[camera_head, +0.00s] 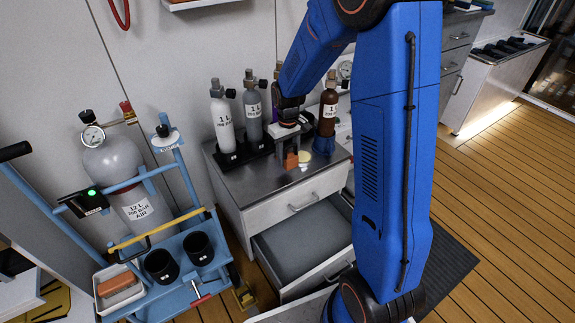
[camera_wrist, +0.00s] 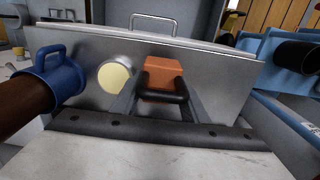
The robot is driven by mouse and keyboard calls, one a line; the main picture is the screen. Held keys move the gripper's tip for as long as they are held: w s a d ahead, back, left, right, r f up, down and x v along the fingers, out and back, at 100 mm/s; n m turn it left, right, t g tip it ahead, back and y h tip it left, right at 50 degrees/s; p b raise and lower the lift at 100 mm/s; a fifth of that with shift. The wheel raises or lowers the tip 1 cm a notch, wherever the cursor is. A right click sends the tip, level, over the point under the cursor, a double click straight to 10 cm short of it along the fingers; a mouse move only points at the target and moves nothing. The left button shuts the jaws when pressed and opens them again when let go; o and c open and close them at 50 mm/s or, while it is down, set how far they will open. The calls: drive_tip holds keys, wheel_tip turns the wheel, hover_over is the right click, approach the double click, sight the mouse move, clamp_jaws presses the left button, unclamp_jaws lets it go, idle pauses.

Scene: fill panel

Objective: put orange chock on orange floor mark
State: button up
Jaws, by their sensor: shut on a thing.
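An orange chock (camera_head: 291,161) with a black handle is between the fingers of my gripper (camera_head: 287,146), over the grey cabinet top. In the wrist view, the orange chock (camera_wrist: 165,70) and its black handle are in the grip of my gripper (camera_wrist: 158,98). I cannot tell whether the chock touches the cabinet top. I cannot make out an orange floor mark in either view; my arm hides part of the floor.
Gas bottles (camera_head: 223,118) stand behind my gripper, with a brown bottle (camera_head: 328,105) to its right. A round cream disc (camera_head: 304,157) is on the cabinet top. A drawer (camera_head: 305,240) below is open. A blue trolley (camera_head: 185,265) stands left; the wooden floor (camera_head: 500,200) is clear at right.

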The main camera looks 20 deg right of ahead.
drive_tip(key=shift+f, duration=2.65)
drive_tip(key=shift+f, duration=0.15)
drive_tip(key=o, duration=1.3)
